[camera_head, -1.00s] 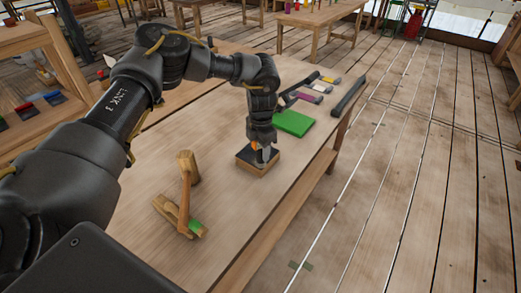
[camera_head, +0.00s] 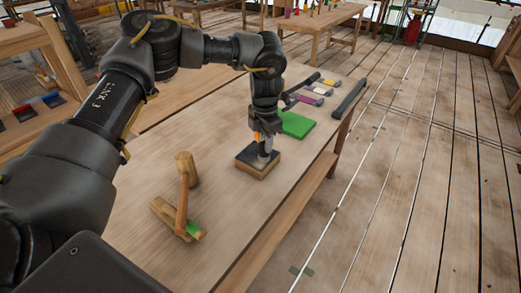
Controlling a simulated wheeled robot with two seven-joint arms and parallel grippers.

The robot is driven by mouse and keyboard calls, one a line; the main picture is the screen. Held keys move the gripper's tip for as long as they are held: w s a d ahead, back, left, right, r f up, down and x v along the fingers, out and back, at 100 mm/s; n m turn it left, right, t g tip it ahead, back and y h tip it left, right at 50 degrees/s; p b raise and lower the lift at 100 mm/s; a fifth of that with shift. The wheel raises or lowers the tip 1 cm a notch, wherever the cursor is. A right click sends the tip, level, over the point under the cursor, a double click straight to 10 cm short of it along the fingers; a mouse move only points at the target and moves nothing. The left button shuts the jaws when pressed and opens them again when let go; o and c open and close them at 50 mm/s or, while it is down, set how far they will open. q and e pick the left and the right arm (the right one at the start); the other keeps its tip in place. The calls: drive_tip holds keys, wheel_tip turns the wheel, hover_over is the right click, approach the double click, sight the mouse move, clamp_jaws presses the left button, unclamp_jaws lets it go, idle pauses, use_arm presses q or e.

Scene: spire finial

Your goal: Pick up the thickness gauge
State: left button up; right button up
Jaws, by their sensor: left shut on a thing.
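My left gripper (camera_head: 262,150) points down over a wooden block with a dark top (camera_head: 252,170) on the workbench. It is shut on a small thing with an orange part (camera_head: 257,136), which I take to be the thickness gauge. The fingers hide most of it. The fingertips look just above or at the dark top; I cannot tell whether they touch it. My right gripper is not in view.
A green pad (camera_head: 296,124) lies just behind the block. Several small coloured pieces and a dark bar (camera_head: 350,99) lie farther back. A wooden mallet-like tool (camera_head: 183,200) lies nearer, to the left. The bench (camera_head: 238,212) is clear at the front right.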

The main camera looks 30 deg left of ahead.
use_arm(q)
drive_tip(key=s+d+r+b, duration=0.3)
drive_tip(key=s+d+r, duration=0.2)
drive_tip(key=d+r, duration=0.3)
drive_tip(key=d, duration=0.3)
drive_tip(key=shift+s, duration=0.2)
